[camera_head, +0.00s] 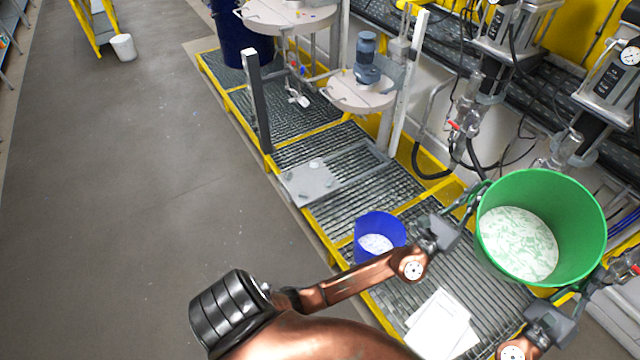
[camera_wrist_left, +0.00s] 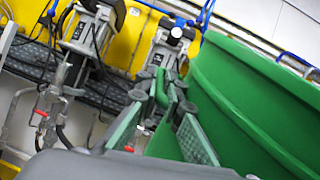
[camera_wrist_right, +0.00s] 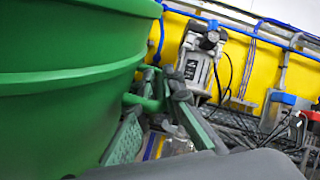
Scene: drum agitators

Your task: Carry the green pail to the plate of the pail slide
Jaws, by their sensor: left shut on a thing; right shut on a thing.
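The green pail (camera_head: 578,228) is at the right of the head view, upright, with white and green flaky material (camera_head: 518,246) inside. It is held above the grated platform. My left gripper (camera_head: 474,197) is shut on a green handle (camera_wrist_left: 162,88) at the pail's left side. My right gripper (camera_head: 578,292) is shut on the handle (camera_wrist_right: 145,102) at its near right side; the pail partly hides these fingers. The pail slide's flat grey plate (camera_head: 318,184) lies on the grating, left of the pail and farther away, with small bits on it.
A blue pail (camera_head: 380,232) with white contents stands on the grating between the plate and my left arm. White sheets (camera_head: 440,322) lie nearer. A dark upright post (camera_head: 258,100) and a motor-topped round lid (camera_head: 362,92) stand beyond the plate.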

